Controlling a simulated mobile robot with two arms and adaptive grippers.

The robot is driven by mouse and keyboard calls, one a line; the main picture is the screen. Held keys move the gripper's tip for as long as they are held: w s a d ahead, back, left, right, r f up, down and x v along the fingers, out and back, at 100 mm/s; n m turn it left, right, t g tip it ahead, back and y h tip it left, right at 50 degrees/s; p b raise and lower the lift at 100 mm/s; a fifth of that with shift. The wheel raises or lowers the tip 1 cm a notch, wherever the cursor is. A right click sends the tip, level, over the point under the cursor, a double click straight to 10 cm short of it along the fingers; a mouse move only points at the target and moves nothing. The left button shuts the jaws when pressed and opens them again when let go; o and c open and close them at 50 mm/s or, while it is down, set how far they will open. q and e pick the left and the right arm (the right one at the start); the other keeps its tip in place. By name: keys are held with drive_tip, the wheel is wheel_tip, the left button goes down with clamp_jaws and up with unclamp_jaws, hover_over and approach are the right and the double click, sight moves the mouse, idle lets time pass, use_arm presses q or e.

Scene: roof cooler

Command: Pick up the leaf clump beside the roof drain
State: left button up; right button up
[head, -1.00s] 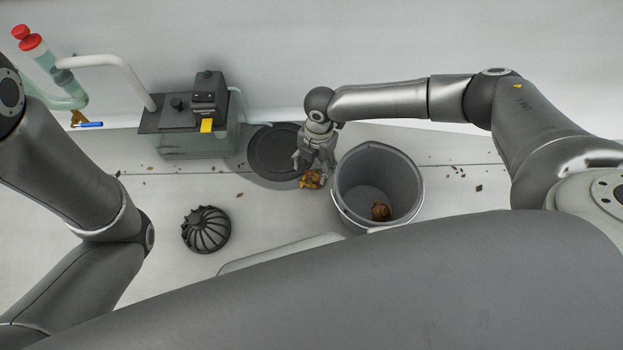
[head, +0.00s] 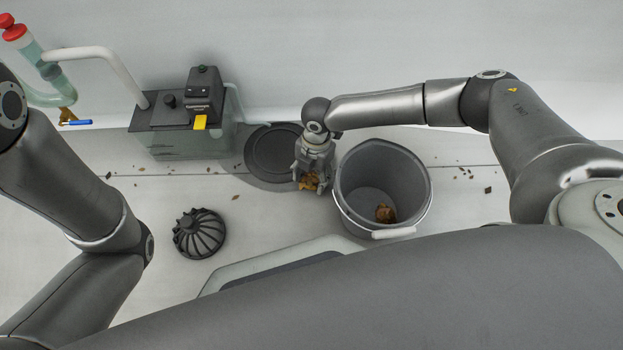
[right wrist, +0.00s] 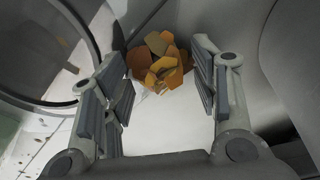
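The leaf clump (head: 309,181), orange and brown, lies on the pale roof floor at the right edge of the round dark roof drain (head: 270,152). In the right wrist view the clump (right wrist: 160,62) sits between the far ends of the spread fingers, with a gap on each side. My right gripper (head: 312,178) points down over the clump and is open; its fingers (right wrist: 160,85) frame it in the wrist view. My left gripper is out of the head view; only my left arm shows.
A grey bucket (head: 344,200) with a brown leaf clump (head: 385,213) inside stands just right of my gripper. A black domed strainer (head: 200,234) lies left on the floor. A tank with a dark lid (head: 155,113) stands behind. Small debris is scattered about.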

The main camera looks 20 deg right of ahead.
sight(312, 177)
drive_tip(key=c, duration=0.6)
wheel_tip(312, 177, up, 8)
drive_tip(key=p, duration=0.6)
drive_tip(key=shift+r+p, duration=0.2)
drive_tip(key=shift+p, duration=0.15)
drive_tip(key=shift+r+p, duration=0.3)
drive_tip(key=shift+r, duration=0.55)
